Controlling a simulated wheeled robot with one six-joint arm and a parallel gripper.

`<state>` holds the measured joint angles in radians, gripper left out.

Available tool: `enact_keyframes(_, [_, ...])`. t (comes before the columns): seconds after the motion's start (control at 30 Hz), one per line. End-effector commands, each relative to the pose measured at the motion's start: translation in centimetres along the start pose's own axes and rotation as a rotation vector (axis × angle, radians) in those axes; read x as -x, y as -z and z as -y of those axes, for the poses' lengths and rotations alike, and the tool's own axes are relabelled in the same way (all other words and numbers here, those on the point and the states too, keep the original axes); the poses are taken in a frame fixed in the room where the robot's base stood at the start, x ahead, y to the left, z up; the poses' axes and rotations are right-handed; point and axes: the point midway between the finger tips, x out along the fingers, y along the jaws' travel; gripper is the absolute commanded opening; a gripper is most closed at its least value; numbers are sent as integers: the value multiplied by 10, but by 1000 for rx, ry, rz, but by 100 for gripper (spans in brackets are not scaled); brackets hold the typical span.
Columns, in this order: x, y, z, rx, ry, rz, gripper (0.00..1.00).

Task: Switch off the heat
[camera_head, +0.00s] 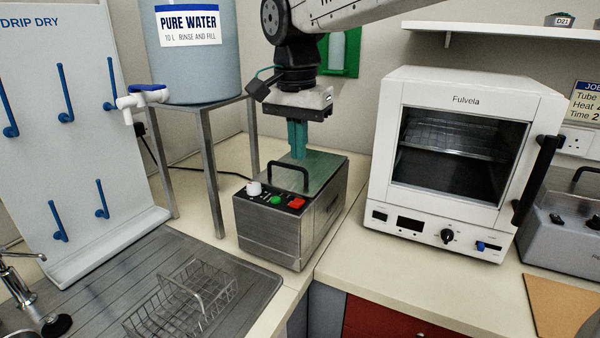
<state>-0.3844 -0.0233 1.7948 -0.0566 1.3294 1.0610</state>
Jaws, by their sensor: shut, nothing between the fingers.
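A metal box (283,238) with a handled lid (311,170) stands on the bench. Its sloped front panel carries a white knob (254,188), a green button (277,199) and a red button (297,203). A white oven (387,166) marked "Fulvela" stands to the right, door shut. Its lower panel has a dark display, a black knob (447,236) and a blue switch (488,246). My gripper (298,155) points down with its teal fingers together and empty, over the rear of the metal box's lid, behind the handle. I cannot tell whether the tips touch the lid.
A pure water tank (196,58) stands on a metal stand at the left, beside a drying board (88,130) with blue pegs. A wire basket (182,302) sits on the drainer. A grey appliance (568,232) is at the right. Bench in front of the oven is clear.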

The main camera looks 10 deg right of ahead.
Motion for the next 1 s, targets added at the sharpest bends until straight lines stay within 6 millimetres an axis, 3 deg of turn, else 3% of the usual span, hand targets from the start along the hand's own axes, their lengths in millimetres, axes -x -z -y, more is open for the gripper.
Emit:
enact_keyframes(0.1, [22, 1, 0, -1, 2, -1, 0])
enact_keyframes(0.3, [40, 1, -1, -3, 1, 1, 0])
enact_keyframes(0.7, [43, 2, 0, -4, 0, 9, 0])
enact_keyframes(1.0, [43, 21, 4, -1, -9, 187, 0])
